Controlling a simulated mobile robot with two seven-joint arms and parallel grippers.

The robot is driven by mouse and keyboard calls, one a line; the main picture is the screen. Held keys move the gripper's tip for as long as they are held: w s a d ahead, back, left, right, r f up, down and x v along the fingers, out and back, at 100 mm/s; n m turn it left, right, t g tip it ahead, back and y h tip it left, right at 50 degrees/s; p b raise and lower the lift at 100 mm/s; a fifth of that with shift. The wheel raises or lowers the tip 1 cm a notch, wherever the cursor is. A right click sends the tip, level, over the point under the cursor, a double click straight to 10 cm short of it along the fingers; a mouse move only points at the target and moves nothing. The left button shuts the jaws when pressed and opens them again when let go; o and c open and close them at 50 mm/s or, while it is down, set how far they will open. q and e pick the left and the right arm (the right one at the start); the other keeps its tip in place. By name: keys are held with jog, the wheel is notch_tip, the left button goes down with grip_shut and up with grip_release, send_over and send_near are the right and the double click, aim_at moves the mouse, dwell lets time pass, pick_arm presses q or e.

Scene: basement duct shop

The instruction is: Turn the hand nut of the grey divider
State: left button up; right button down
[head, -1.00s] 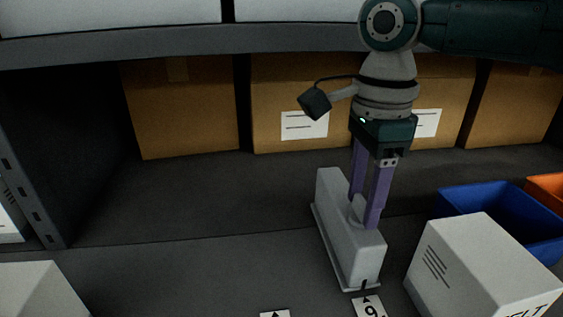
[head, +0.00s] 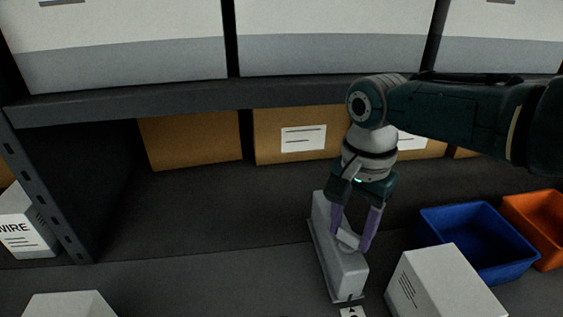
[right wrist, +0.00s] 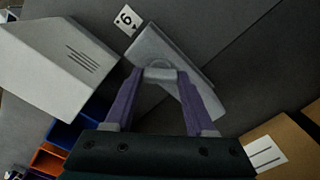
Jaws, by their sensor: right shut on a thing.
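The grey divider (head: 343,272) stands upright on the shelf floor, a long narrow block on a thin base. Its grey hand nut (head: 348,239) is on top. My right gripper (head: 350,243) comes down from above, its purple fingers shut on the nut from both sides. In the right wrist view the nut (right wrist: 160,74) sits between the fingertips, set at an angle to the long side of the divider (right wrist: 190,82). The fingers hide part of the nut. My left gripper is not in view.
A white box (head: 445,285) stands close right of the divider, with a blue bin (head: 480,270) and an orange bin (head: 540,245) behind it. A number card (head: 352,312) lies in front. Cardboard boxes (head: 190,145) line the back under a shelf edge (head: 190,104).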

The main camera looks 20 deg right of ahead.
aim_at(350, 232)
jog(key=n, duration=0.5)
jog(key=shift+n, duration=0.3)
jog(key=n, duration=0.4)
jog(key=shift+n+p, duration=0.3)
jog(key=shift+p, duration=0.05)
jog(key=shift+c, duration=1.2)
grip_release()
notch_tip(350, 232, up, 9)
jog(key=p, duration=0.3)
jog(key=shift+f, duration=0.1)
jog(key=shift+r, duration=0.6)
